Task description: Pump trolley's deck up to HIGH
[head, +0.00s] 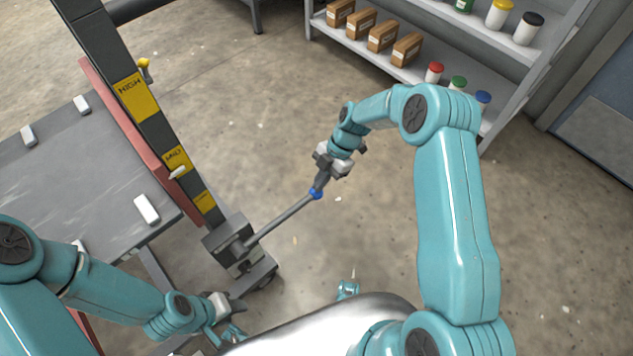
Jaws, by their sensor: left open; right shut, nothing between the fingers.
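The trolley's grey deck (85,165) is at the left, with several white blocks on it. Its dark mast (165,130) carries yellow labels: HIGH (137,95) at the top, MID (177,160) below, and a lower one with unreadable text. A small white pointer (177,173) sits at the lower part of the MID label. The pump lever (280,222) slopes up and right from a grey box at the mast's foot to a blue end (316,194). My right gripper (319,185) is shut and empty, right at the blue end; contact is unclear. My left gripper (232,320) is open near the bottom, clear of the lever.
A shelf (420,75) at the back right holds brown boxes and several jars with coloured lids. The concrete floor (250,120) between mast and shelf is clear.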

